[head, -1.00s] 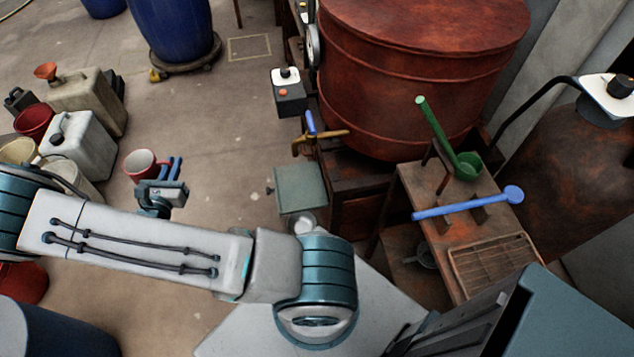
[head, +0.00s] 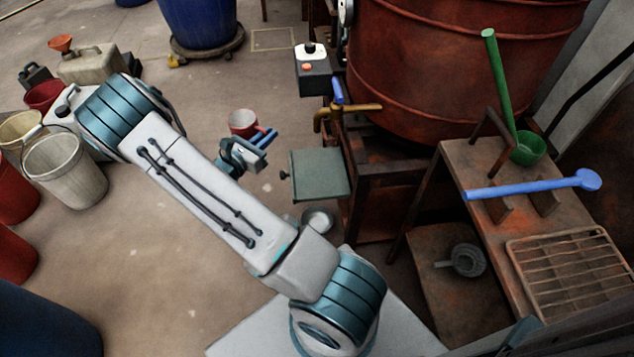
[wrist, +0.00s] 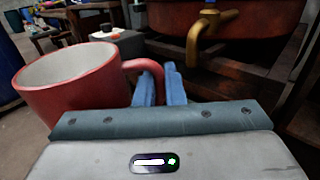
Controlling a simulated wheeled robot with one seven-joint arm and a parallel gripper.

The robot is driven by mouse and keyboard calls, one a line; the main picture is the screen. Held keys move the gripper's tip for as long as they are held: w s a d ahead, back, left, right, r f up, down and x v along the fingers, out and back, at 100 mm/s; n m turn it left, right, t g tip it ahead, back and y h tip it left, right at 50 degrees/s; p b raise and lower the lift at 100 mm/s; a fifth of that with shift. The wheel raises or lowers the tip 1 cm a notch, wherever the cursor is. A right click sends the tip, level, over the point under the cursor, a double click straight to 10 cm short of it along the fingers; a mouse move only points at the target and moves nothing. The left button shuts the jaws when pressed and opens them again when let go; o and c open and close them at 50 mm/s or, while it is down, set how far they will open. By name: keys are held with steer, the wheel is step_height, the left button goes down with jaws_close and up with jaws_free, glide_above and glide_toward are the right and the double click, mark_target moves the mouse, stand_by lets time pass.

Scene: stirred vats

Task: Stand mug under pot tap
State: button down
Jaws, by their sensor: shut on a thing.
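The red mug (head: 243,122), pale inside, is held out at the tips of my gripper (head: 268,137). In the wrist view the mug (wrist: 75,90) is upright, and my gripper (wrist: 160,86) has its blue fingers shut on the mug's handle. The big red-brown pot (head: 450,70) stands to the right. Its brass tap (head: 347,108) with a blue handle sticks out to the left, above a small green-grey shelf (head: 320,174). The tap also shows in the wrist view (wrist: 208,30), to the right of the mug. The mug is apart from the tap and the shelf.
A control box (head: 312,68) with an orange button is beside the pot. A metal bowl (head: 318,219) is below the shelf. A bench (head: 470,155) at right holds a green ladle (head: 528,148), a blue ladle (head: 535,187) and a rack (head: 570,258). Buckets and canisters crowd the left.

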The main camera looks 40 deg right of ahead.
steer(key=s+d+f+g+b, duration=0.1)
steer(key=s+d+f+b, duration=0.2)
steer(key=d+f, duration=0.2)
steer(key=s+d+f+m+g+b, duration=0.1)
steer(key=s+d+f+b, duration=0.2)
steer(key=d+f+b, duration=0.1)
steer(key=s+d+f+m+g+b, duration=0.1)
steer(key=s+d+f+b, duration=0.2)
steer(key=d+f, duration=0.3)
steer(key=shift+d+f+g+h+b, duration=0.1)
steer(key=shift+d+g+h+b, duration=0.1)
steer(key=shift+d+b, duration=0.3)
steer(key=shift+d+f+g+h+b, duration=0.1)
steer(key=shift+d+g+b, duration=0.1)
steer(key=shift+d, duration=0.5)
steer(key=shift+f+b, duration=0.9)
steer(key=shift+f, duration=1)
steer(key=shift+f, duration=0.15)
steer(key=c, duration=1.5)
jaws_free()
